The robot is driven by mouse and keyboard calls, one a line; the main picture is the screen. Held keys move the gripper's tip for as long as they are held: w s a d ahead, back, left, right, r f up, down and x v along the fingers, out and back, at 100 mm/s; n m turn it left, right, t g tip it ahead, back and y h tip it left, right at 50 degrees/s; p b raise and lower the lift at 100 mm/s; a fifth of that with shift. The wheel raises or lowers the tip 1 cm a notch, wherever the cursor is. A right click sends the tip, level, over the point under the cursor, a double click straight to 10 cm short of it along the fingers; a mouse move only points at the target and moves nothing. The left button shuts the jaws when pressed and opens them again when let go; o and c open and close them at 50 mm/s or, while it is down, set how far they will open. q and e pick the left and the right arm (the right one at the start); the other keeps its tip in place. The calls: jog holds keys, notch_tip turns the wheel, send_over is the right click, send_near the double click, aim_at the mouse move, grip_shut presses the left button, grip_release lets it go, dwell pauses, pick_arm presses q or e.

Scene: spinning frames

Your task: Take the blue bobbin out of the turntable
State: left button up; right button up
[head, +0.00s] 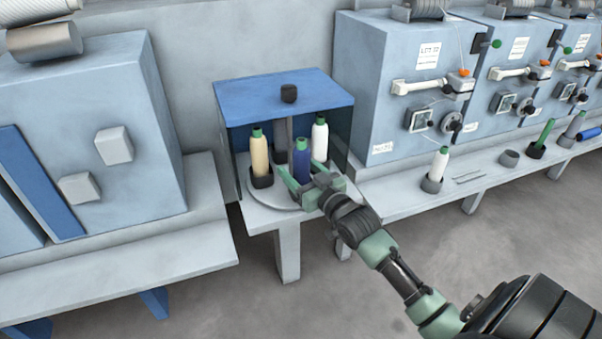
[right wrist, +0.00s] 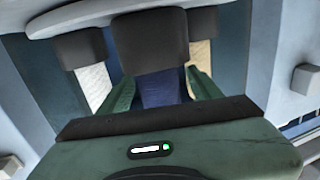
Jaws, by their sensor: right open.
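The blue bobbin (head: 301,163) with a green top stands upright at the front of the round turntable (head: 262,193), inside a blue-topped cabinet with an open front. My right gripper (head: 304,174) is open in front of the blue bobbin, its green fingers pointing at it. In the right wrist view, which looks upside down, the blue bobbin (right wrist: 160,92) shows between the two fingers, with its dark cup (right wrist: 150,42) above. I cannot tell whether the fingers touch it. The bobbin's lower part is partly hidden by the gripper in the head view. My left gripper is not in view.
A cream bobbin (head: 260,153) stands left of the blue one and a white bobbin (head: 320,138) stands behind it to the right. The cabinet's blue roof (head: 270,93) overhangs the turntable. Spinning units (head: 420,60) with a bobbin ledge (head: 400,200) are on the right.

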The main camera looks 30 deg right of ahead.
jog(key=shift+w, duration=0.95)
grip_shut()
jog(key=shift+r, duration=0.1)
